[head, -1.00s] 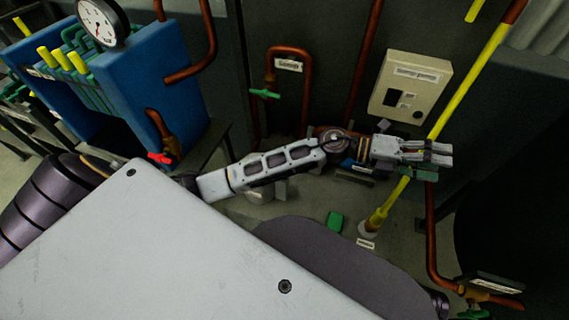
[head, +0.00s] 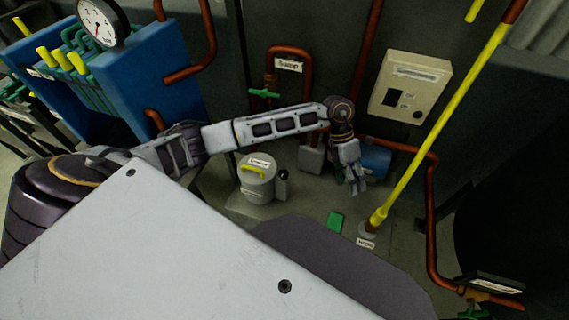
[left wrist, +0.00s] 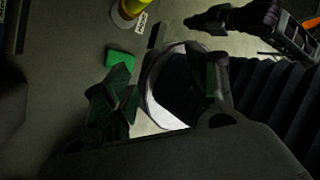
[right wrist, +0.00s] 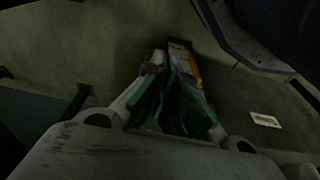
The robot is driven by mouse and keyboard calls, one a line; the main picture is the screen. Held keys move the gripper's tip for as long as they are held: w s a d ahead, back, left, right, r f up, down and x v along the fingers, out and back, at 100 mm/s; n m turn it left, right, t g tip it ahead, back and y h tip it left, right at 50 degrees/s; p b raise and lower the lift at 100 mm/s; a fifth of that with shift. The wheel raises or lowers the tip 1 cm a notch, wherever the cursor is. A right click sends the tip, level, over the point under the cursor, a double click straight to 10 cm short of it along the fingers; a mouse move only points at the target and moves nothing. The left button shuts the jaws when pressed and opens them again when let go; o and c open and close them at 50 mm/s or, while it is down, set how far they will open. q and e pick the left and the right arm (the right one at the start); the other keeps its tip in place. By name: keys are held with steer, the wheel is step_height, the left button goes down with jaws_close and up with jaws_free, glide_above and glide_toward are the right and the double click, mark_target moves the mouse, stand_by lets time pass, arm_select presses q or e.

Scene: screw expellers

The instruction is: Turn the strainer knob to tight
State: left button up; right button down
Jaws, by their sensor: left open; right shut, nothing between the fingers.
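The strainer is a pale grey canister (head: 257,184) with a label on its lid, standing on the floor left of centre in the head view. Its yellow knob (head: 253,171) is a bar lying across the lid. My left gripper (head: 356,187) points down, open and empty, to the right of the canister and well apart from it. In the left wrist view the open fingers (left wrist: 166,88) stand wide apart; the canister cannot be made out there.
A yellow pole (head: 440,125) stands right of my left gripper. A green block (head: 335,222) lies on the floor. A green valve handle (head: 264,93) and a beige panel (head: 410,87) are at the back.

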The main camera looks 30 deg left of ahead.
arm_select(q)
steer(key=w+a+y, duration=0.2)
steer(key=a+y, duration=0.2)
steer(key=a, duration=0.6)
steer(key=n+g+y, duration=0.1)
steer(key=y, duration=0.3)
glide_toward(283, 173)
steer(key=v, duration=0.5)
steer(key=shift+s+d, duration=0.1)
steer(key=shift+d, duration=0.05)
arm_select(e)
steer(key=f, duration=0.2)
steer(key=s+f, duration=0.1)
steer(key=shift+s+a+f, duration=0.1)
steer(key=shift+s+f, duration=0.1)
steer(key=shift+f, duration=0.15)
arm_select(q)
steer(key=shift+f, duration=0.1)
steer(key=b+x, duration=0.1)
steer(key=x, duration=1.1)
steer(key=shift+f+b, duration=0.15)
steer(key=shift+b, duration=0.15)
steer(key=shift+s+a+f, duration=0.2)
steer(key=shift+a+f, duration=0.05)
steer(key=shift+f, duration=0.35)
arm_select(e)
step_height(283, 173, up, 6)
steer(key=a, duration=0.1)
steer(key=shift+w+g, duration=0.15)
steer(key=shift+g, duration=0.15)
